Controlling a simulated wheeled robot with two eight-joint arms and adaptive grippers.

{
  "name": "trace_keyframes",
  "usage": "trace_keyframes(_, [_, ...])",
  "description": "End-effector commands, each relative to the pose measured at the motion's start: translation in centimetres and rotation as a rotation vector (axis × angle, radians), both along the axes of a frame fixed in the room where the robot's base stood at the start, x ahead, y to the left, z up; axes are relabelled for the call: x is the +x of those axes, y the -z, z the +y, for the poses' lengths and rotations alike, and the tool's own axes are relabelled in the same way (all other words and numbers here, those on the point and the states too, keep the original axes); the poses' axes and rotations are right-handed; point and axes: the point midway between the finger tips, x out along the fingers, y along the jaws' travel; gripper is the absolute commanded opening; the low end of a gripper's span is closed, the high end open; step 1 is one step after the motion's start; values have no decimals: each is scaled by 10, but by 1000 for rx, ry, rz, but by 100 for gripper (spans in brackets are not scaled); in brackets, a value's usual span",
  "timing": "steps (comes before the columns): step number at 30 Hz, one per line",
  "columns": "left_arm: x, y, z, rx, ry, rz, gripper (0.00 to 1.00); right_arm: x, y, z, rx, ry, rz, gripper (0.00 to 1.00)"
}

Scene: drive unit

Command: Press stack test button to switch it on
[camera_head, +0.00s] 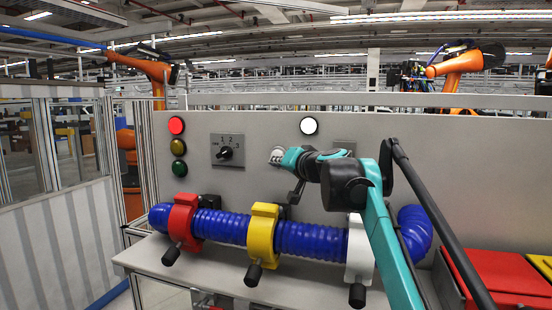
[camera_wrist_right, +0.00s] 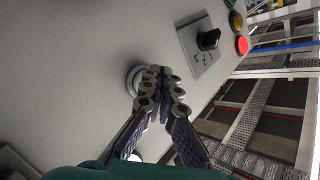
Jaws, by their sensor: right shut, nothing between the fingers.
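A round pale button (camera_head: 277,153) sits on the grey upright panel (camera_head: 450,160), right of the rotary knob. It also shows in the right wrist view (camera_wrist_right: 132,79) as a ringed disc, partly covered by my fingers. No label on it can be read. My right gripper (camera_head: 284,161) is at the panel in front of this button, its fingers shut and empty. In the right wrist view the fingertips (camera_wrist_right: 160,71) overlap the button's edge; I cannot tell whether they touch it. My left gripper is not in view.
A rotary knob (camera_head: 225,153) and a lit red lamp (camera_head: 176,125) above dark amber and green lamps are at left. A lit white lamp (camera_head: 309,126) is above right. Below runs a blue corrugated hose (camera_head: 310,240) in red, yellow and white clamps. Red bins (camera_head: 510,278) stand at right.

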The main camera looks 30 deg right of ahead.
Motion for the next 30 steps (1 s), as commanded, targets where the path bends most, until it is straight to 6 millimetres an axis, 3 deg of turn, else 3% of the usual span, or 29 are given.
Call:
trace_keyframes(13, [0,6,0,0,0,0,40,-29,0,35,1,-1,-1,0])
trace_keyframes(30, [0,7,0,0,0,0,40,-32,0,38,0,0,0,0])
